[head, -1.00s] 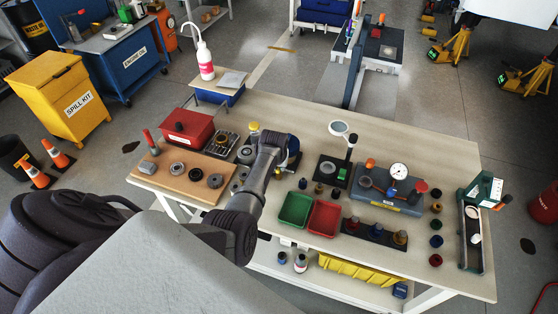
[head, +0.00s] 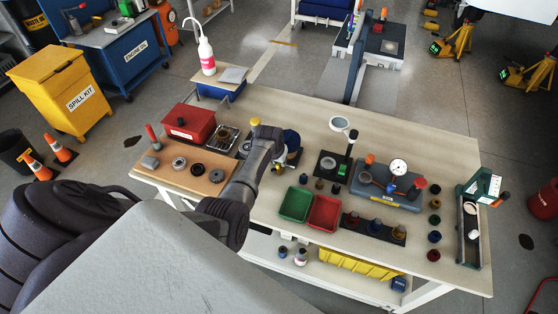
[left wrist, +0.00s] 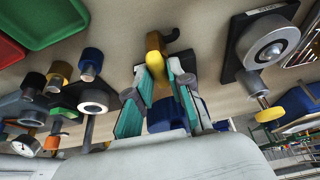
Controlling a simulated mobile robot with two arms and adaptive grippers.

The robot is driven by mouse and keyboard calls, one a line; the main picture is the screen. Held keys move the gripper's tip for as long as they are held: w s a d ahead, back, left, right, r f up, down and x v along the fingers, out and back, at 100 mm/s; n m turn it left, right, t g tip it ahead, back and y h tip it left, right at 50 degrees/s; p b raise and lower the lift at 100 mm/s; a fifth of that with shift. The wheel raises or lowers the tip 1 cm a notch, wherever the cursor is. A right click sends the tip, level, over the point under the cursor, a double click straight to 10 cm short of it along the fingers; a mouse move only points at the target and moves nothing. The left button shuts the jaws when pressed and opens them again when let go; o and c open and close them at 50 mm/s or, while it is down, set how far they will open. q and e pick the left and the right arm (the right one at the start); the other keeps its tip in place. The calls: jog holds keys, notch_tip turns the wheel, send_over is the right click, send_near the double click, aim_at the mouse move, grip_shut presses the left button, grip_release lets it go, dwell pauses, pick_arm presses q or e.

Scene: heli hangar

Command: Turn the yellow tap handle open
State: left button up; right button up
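A blue body (left wrist: 172,112) shows behind the fingers. In the head view my left arm hides most of the tap, and the blue body (head: 291,140) shows just right of my wrist. My right gripper is not in view.
A grey round device (left wrist: 265,50) with another yellow knob stands close by. Green (head: 296,204) and red (head: 323,214) trays lie right of my arm. A gauge block (head: 385,190) stands farther right. The table's back right is clear.

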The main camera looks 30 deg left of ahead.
pick_arm(q)
jog(key=shift+o, duration=1.4)
jog(key=v, duration=1.2)
